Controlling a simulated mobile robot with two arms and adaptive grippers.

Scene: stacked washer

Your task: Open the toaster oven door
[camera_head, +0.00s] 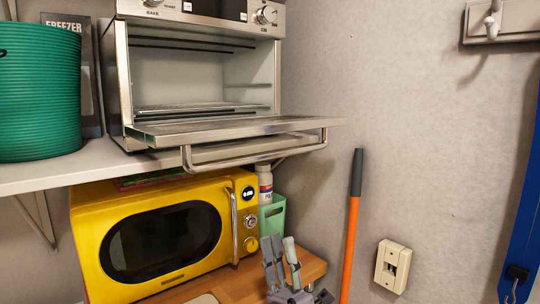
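The toaster oven (122,70) is a silver box on the shelf at the upper left, with knobs along its top. Its door (230,128) is folded down to about level, with the bar handle (255,157) at the front edge. The cavity shows a rack and no food. My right gripper (282,248) points up at the bottom centre, well below the door and apart from it. Its fingers stand apart with nothing seen between them. My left gripper is out of view.
The shelf (60,165) also holds a green ribbed bin (40,92). Below are a yellow microwave (85,240), a green container (272,217) and a wooden counter (245,282). An orange pole (352,235) leans at the wall, near a switch plate (392,266).

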